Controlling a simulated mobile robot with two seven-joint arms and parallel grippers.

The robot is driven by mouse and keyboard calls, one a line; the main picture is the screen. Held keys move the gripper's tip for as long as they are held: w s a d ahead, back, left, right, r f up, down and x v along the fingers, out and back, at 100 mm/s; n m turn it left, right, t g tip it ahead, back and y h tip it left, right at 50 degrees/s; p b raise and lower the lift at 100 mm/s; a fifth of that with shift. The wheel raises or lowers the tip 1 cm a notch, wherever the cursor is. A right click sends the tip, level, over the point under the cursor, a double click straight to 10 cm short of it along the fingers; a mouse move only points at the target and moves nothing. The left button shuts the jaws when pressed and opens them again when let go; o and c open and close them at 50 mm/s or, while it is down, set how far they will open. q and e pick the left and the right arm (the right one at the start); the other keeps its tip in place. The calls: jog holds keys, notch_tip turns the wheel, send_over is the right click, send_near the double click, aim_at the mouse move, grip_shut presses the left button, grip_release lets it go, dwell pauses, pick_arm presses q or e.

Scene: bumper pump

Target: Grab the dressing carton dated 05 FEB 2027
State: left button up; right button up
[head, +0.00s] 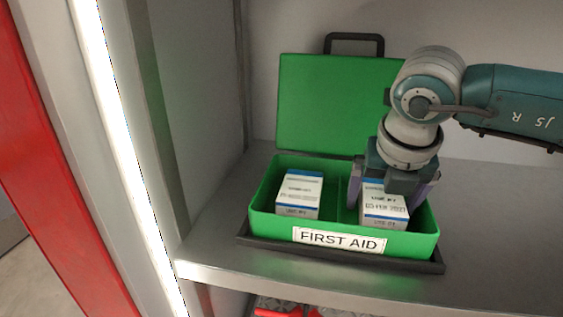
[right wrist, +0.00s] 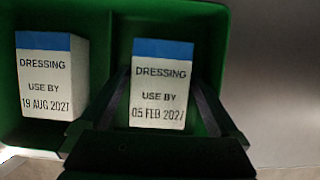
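The dressing carton dated 05 FEB 2027 (head: 384,211) is a white box with a blue band, standing in the right compartment of the green first aid box. It also shows in the right wrist view (right wrist: 161,92), its label readable. My right gripper (head: 388,196) is lowered over it from above. In the right wrist view its dark fingers (right wrist: 164,78) stand open on either side of the carton. The finger gap looks wider than the carton; contact at the tips is hard to see. My left gripper is in neither view.
Another dressing carton (head: 299,195), dated 19 AUG 2027 in the right wrist view (right wrist: 46,78), stands in the left compartment. The green box (head: 270,226) sits on a dark tray (head: 300,252) on a grey shelf (head: 212,253). Its lid (head: 322,105) stands open behind.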

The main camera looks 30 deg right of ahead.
jog(key=c, duration=1.2)
jog(key=shift+r, duration=0.1)
